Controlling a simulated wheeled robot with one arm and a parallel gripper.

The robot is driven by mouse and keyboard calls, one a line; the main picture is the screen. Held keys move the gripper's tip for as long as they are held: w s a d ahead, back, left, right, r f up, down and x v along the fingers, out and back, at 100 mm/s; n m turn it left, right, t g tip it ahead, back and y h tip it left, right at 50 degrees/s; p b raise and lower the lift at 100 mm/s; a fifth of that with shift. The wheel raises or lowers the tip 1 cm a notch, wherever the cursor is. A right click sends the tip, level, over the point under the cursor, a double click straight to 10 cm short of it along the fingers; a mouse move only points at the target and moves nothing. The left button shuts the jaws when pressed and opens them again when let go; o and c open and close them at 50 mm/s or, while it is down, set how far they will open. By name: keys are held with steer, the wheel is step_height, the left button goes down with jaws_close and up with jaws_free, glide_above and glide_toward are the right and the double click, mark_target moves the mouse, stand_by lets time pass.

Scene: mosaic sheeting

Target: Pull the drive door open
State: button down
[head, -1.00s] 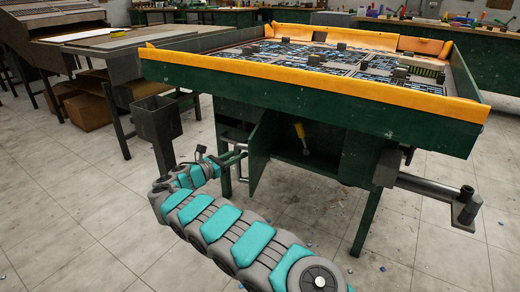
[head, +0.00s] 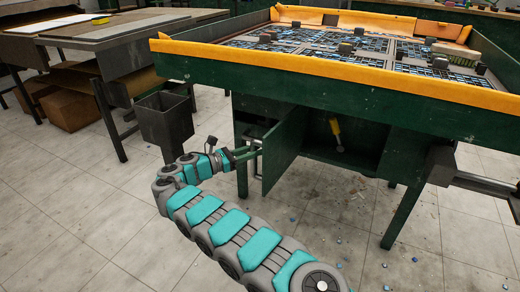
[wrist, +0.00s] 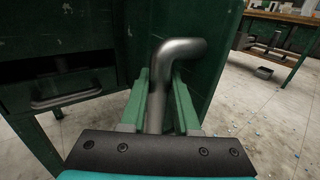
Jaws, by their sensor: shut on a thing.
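The green drive door (head: 284,148) under the large table stands ajar, swung out from its opening, with the dark inside showing to its right. Its face also fills the upper middle of the wrist view (wrist: 195,25). The bent grey metal door handle (wrist: 176,52) stands upright between my green fingers. My gripper (wrist: 160,82) is shut on this handle, one finger on each side. In the head view my gripper (head: 246,154) is at the left, free edge of the door, and the handle is small there.
The table's orange-rimmed top (head: 330,68) overhangs the door. A yellow-handled tool (head: 336,131) is inside the opening. A dark metal bin (head: 166,124) stands close left of my wrist. A closed drawer (wrist: 65,90) is left of the handle. Scattered chips lie on the tiled floor.

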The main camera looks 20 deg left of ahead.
stand_by(0.3)
steer(key=c, duration=0.7)
jaws_free()
steer(key=shift+o, duration=0.2)
steer(key=v, duration=0.7)
steer(key=shift+s+a+b, duration=0.25)
steer(key=shift+b, duration=0.1)
